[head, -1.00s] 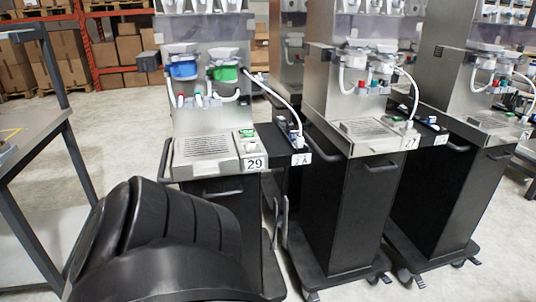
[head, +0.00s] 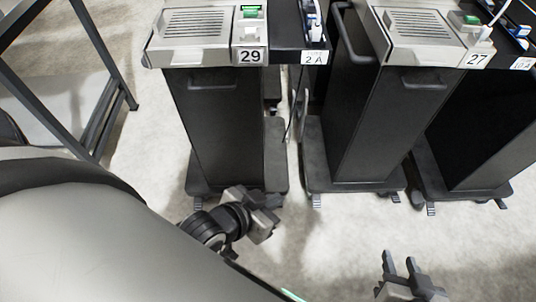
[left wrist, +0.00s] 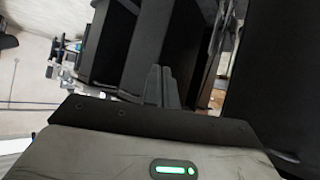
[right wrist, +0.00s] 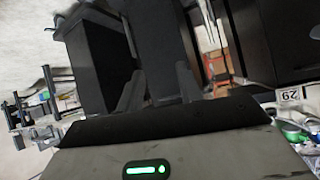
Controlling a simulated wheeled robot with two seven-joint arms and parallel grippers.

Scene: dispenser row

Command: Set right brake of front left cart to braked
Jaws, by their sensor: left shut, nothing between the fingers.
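The front left cart (head: 215,120), black with a steel top and number plate 29, stands at the left of the head view on a dark wheeled base. The base's left front caster (head: 202,202) shows at its lower left corner. My left gripper (head: 268,203) is at the base's right front corner, low down. It covers that corner, so the right brake and its position are hidden. In the left wrist view its fingers (left wrist: 161,86) are together and empty. My right gripper (head: 401,265) is open and empty, to the right over bare floor; its spread fingers show in the right wrist view (right wrist: 158,88).
Cart 27 (head: 385,125) stands close to the right, its base and brake pedals near the first cart. Another cart (head: 480,135) is further right. A grey metal frame (head: 100,60) is at the left. The floor (head: 330,240) in front is clear.

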